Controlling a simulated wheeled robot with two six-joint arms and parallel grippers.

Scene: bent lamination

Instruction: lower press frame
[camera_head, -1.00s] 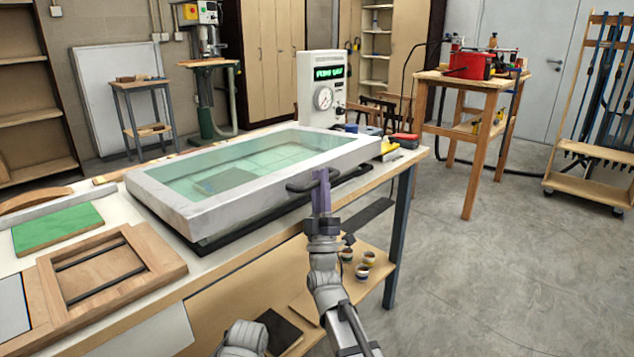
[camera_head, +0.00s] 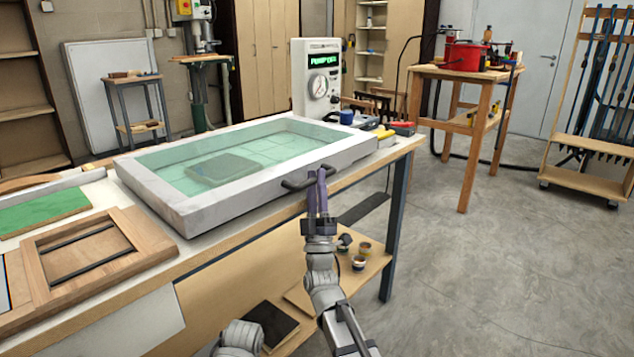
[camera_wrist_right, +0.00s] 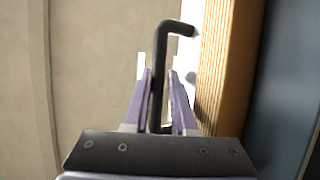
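The press frame (camera_head: 203,208) is a pale grey rectangular frame with a clear greenish sheet, lying low on the workbench. A grey-green block (camera_head: 222,170) shows through the sheet. The frame's dark handle (camera_head: 295,185) sticks out at its front right edge; in the right wrist view the black bent bar (camera_wrist_right: 157,90) runs between the fingers. My right gripper (camera_head: 317,187) has its purple fingers closely around this handle and looks shut on it. They also show in the right wrist view (camera_wrist_right: 159,100). My left gripper is not in view.
A white control box (camera_head: 317,80) with a gauge and green display stands behind the frame. A wooden frame piece (camera_head: 150,240) and a green board (camera_head: 45,210) lie on the bench at left. Small pots (camera_head: 360,262) sit on the lower shelf.

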